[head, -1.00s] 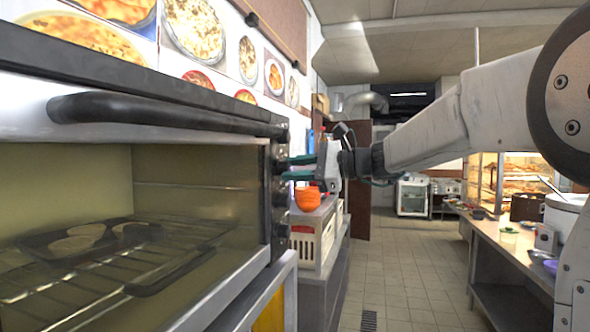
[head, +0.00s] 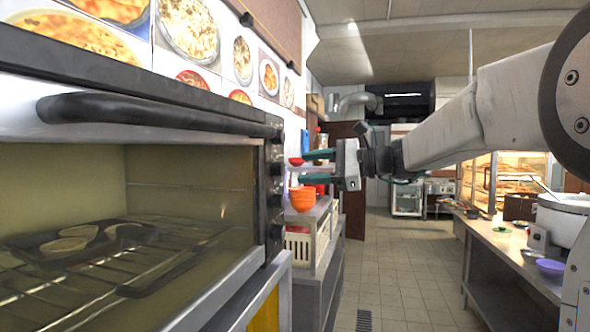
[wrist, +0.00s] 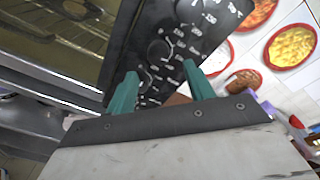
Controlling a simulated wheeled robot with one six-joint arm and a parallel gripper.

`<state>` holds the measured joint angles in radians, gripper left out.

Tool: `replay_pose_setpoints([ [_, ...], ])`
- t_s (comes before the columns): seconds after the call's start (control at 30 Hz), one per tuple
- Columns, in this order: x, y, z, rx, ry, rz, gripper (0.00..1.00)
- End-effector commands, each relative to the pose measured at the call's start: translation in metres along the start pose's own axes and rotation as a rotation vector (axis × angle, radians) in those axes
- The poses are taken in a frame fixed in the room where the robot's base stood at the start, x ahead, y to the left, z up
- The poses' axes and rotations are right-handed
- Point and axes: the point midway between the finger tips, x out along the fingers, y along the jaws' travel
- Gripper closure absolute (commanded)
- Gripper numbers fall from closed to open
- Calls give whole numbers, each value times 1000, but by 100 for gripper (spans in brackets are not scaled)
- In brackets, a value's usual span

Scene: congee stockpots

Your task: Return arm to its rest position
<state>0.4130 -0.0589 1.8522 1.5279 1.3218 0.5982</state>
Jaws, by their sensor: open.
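My gripper (head: 318,168) is open and empty in the head view, its green fingers pointing left. It is in mid-air just right of the oven's control side. In the wrist view, the green fingers (wrist: 158,88) are spread apart in front of the oven's knob panel (wrist: 172,45). No contact with the panel shows. My arm stretches in from the right side of the head view.
The oven (head: 190,190) fills the left, its black handle (head: 150,115) on top and a dark tray (head: 85,245) on the rack inside. Orange bowls (head: 303,198) sit near a cream crate (head: 300,245). A counter (head: 510,250) stands right; the tiled floor (head: 400,270) between is clear.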

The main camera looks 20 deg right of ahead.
Motion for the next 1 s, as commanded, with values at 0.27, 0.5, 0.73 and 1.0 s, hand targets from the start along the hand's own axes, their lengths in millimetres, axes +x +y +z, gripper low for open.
replay_pose_setpoints([
  [0.27,-25,0,0,0,0,0,47],
  [0.5,-25,0,0,0,0,1,47],
  [0.73,-25,0,0,-6,0,1,47],
  [1.0,-32,93,-44,-218,170,293,47],
])
